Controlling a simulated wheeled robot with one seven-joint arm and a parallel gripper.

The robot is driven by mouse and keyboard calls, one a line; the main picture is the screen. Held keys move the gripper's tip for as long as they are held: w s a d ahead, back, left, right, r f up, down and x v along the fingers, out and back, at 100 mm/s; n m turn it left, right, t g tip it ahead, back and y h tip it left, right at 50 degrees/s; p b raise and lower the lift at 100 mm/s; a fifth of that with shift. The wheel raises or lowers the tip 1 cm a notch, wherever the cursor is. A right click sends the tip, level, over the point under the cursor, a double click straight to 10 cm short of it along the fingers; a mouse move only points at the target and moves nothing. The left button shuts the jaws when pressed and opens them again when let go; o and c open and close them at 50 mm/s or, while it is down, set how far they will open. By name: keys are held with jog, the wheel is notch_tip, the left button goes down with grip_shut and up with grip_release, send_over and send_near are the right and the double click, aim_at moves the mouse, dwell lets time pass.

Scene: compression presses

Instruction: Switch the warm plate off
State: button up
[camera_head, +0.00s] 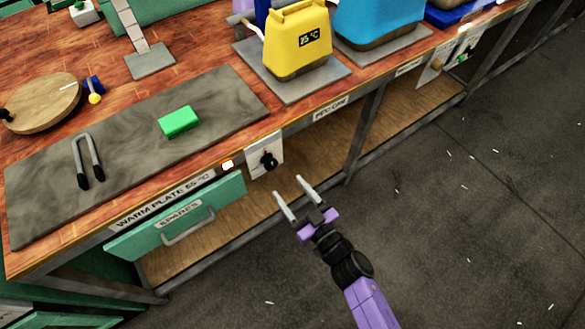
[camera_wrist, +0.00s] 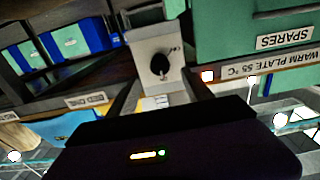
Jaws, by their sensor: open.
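The warm plate (camera_head: 50,200) is a flat grey slab on the wooden bench, above a label (camera_head: 160,201) reading "WARM PLATE 55 °C". A black rotary knob (camera_head: 268,161) sits on a white panel (camera_head: 258,148) on the bench's front edge. It also shows in the wrist view (camera_wrist: 161,66), on its pale panel. A small lamp (camera_head: 228,165) beside the panel glows orange-white. My gripper (camera_head: 291,187) is open and empty, in front of and apart from the knob, its two pale fingers pointing toward the bench. The knob's mark is too small to read.
A green block (camera_head: 179,122) and a dark-tipped U-shaped tool (camera_head: 89,160) lie on the plate. A green "SPARES" drawer (camera_head: 222,199) with a handle is below the label. A yellow container (camera_head: 298,40) stands behind the panel.

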aim_at(273, 167)
jog(key=shift+b+x, duration=0.3)
jog(key=shift+x, duration=3.5)
grip_shut()
